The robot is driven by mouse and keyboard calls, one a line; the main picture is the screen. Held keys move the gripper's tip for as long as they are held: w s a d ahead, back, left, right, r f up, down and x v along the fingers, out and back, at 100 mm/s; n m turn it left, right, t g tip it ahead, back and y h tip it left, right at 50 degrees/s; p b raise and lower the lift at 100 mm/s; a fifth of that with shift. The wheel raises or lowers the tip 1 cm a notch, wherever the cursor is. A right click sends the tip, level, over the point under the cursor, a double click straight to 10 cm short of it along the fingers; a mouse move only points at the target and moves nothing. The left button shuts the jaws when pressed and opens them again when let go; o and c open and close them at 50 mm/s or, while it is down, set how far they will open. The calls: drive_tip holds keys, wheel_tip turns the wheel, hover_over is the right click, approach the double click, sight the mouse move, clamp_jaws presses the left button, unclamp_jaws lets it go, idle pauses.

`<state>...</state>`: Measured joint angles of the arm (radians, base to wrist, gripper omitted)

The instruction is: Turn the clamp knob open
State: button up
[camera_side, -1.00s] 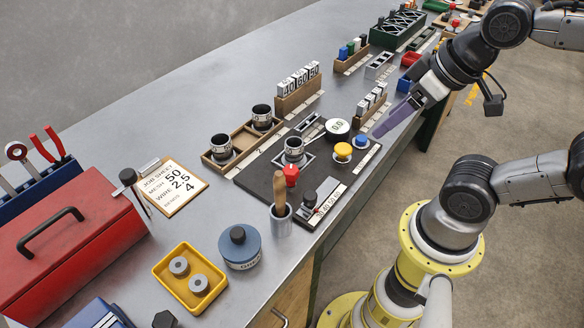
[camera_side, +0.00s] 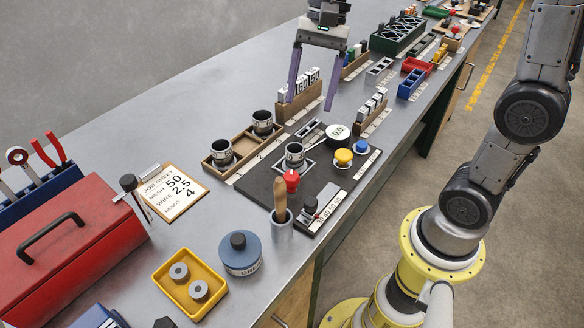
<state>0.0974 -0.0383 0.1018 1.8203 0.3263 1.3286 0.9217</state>
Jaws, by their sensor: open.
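The dark fixture plate (camera_side: 262,186) lies on the bench. A red knob (camera_side: 291,178) stands upright on it, in front of a dark cup marked with a number (camera_side: 294,154). I cannot tell for sure which of the two is the clamp knob. My gripper (camera_side: 310,105) points down with its long purple fingers spread apart and nothing between them. It is above the back of the bench, beyond the plate and apart from both knobs. Its fingers partly cover the white number tags.
A tool cup with a wooden handle (camera_side: 281,218) stands close to the red knob. Yellow (camera_side: 343,157) and blue (camera_side: 361,147) buttons and a round white dial (camera_side: 338,132) are at the plate's right. A wooden tray (camera_side: 219,170) with two cups lies left.

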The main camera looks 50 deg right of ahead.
sight(292, 175)
drive_tip(key=shift+m+g, duration=0.4)
drive_tip(key=shift+g, duration=0.3)
drive_tip(key=w+x, duration=0.1)
drive_tip(key=x, duration=0.4)
drive_tip(key=w+d+x, duration=0.1)
drive_tip(key=x, duration=0.5)
drive_tip(key=w+f+x, duration=0.1)
drive_tip(key=x, duration=0.5)
drive_tip(key=shift+w+d+f, duration=0.3)
drive_tip(key=shift+y, duration=0.3)
clamp_jaws()
